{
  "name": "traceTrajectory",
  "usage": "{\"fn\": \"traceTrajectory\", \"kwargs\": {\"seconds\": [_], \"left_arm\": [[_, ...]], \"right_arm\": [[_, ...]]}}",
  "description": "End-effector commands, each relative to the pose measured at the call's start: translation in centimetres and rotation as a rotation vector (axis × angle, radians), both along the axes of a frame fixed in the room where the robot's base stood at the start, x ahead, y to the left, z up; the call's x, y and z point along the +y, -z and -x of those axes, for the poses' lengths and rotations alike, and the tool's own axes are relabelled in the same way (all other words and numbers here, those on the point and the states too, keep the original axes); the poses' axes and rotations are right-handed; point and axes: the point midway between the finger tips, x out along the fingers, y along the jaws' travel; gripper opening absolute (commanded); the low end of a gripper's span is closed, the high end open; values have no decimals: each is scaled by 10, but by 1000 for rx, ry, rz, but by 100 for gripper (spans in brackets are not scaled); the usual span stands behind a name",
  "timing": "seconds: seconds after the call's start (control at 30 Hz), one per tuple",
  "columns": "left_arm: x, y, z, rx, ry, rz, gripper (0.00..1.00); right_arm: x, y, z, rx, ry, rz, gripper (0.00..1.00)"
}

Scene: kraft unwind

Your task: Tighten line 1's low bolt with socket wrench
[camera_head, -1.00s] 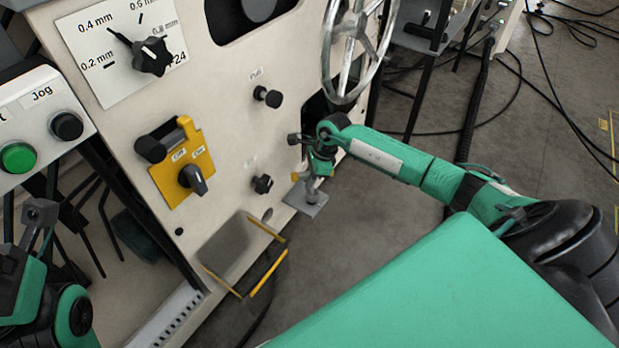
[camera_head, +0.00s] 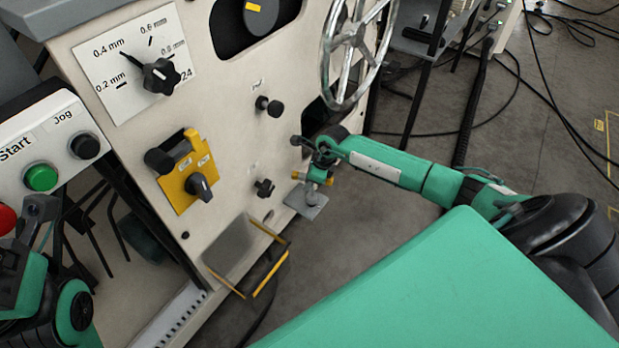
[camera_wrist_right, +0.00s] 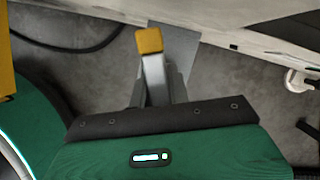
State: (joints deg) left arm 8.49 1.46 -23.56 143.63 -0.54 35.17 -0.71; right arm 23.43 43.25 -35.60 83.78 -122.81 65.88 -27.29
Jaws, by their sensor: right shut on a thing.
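My right gripper (camera_head: 316,180) is low beside the cream machine front (camera_head: 225,110), just above a small grey plate (camera_head: 307,204) at its lower edge. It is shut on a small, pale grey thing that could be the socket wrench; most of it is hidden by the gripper. In the right wrist view, a grey part with a yellow tip (camera_wrist_right: 149,42) points toward the grey plate (camera_wrist_right: 178,48). I cannot make out the low bolt or a line 1 label.
A metal handwheel (camera_head: 345,55) stands above my right gripper. Black knobs (camera_head: 264,188) and a yellow switch plate (camera_head: 185,175) project from the panel. A yellow-edged bracket (camera_head: 270,272) sticks out lower down. Black cables (camera_head: 560,105) lie on the floor at the right.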

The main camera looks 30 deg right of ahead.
Motion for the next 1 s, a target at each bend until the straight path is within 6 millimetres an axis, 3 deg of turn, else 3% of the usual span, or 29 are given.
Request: {"fn": "traceTrajectory", "kwargs": {"seconds": [0.33, 0.63, 1.0], "left_arm": [[0, -2, 0, 0, 0, -1, 70], [0, -23, 0, 0, 0, -1, 70], [0, -24, 0, 0, 0, -1, 70]], "right_arm": [[0, 0, 0, 0, 22, -2, 0], [0, -2, -1, 0, 182, -1, 0], [-1, 1, -2, 0, 218, -1, 0]]}}
